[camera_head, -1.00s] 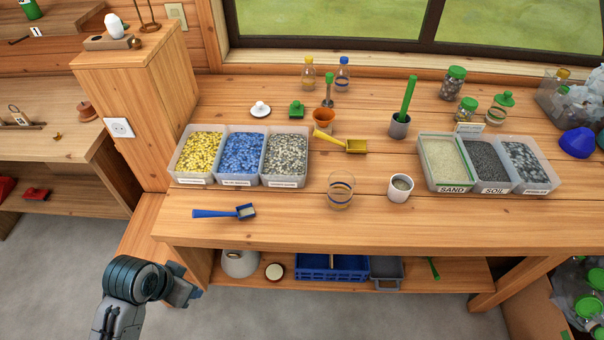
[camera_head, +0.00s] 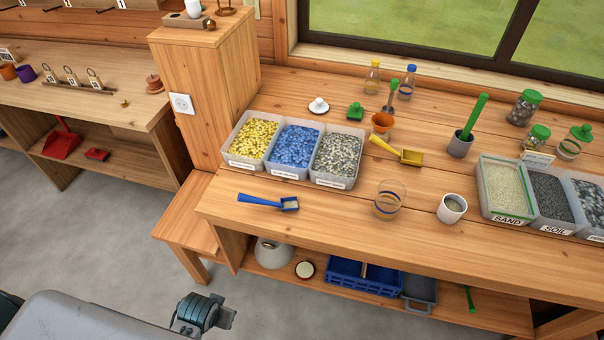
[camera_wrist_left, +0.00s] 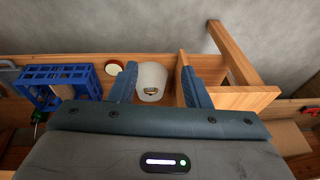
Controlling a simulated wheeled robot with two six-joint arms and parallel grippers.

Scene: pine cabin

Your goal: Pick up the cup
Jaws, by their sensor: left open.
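A white cup (camera_head: 451,208) with grey contents stands upright near the front edge of the workbench. A clear glass (camera_head: 390,200) with a dark blue band stands to its left. My left gripper (camera_head: 226,317) is low at the bottom of the head view, in front of the bench and well apart from both. In the left wrist view its two blue-grey fingers (camera_wrist_left: 160,82) are spread with nothing held. A white rounded vessel (camera_wrist_left: 151,80) on the lower shelf shows between them, beyond the fingertips; it also shows in the head view (camera_head: 273,252). My right gripper is not in view.
A blue crate (camera_head: 365,277) sits on the lower shelf. Open floor (camera_head: 110,235) lies left of the bench.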

